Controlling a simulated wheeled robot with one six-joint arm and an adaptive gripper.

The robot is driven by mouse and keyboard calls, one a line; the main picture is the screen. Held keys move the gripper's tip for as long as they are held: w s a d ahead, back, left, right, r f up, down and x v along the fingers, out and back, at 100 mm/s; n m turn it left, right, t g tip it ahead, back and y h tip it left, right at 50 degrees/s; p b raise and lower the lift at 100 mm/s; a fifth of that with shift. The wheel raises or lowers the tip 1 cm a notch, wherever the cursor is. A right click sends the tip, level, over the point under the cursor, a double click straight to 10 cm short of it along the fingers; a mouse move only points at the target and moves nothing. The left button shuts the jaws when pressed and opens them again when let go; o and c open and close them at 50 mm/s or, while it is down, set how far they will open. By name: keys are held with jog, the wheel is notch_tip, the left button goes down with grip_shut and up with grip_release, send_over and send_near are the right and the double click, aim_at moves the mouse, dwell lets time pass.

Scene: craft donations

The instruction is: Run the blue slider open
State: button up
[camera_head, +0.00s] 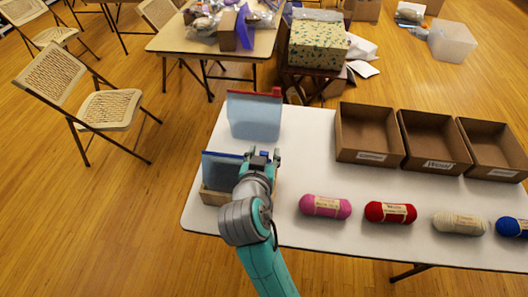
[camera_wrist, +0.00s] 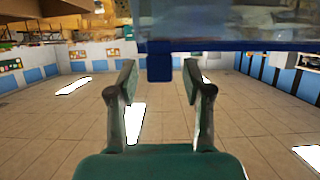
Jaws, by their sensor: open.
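A clear zip bag (camera_head: 219,168) with a blue top edge stands upright in a light wooden holder (camera_head: 214,196) at the table's left front. In the wrist view its blue top strip (camera_wrist: 240,45) runs across the upper part. The blue slider (camera_wrist: 159,68) juts down from that strip, between my open fingers, with a gap on both sides. My gripper (camera_wrist: 160,84) is open and holds nothing.
A second clear bag (camera_head: 254,117) with a red slider (camera_head: 277,92) stands just behind. Three labelled cardboard boxes (camera_head: 369,158) stand at the back right. Several yarn skeins (camera_head: 325,206) lie along the front. The white table (camera_head: 306,165) is bare between bags and boxes.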

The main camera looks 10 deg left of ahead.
jog(key=shift+w+f, duration=0.1)
jog(key=shift+w, duration=0.3)
jog(key=shift+c, duration=0.3)
grip_shut()
jog(key=a, duration=1.4)
jog(key=shift+w, duration=0.2)
jog(key=shift+a, duration=0.1)
jog(key=shift+o, duration=0.3)
grip_release()
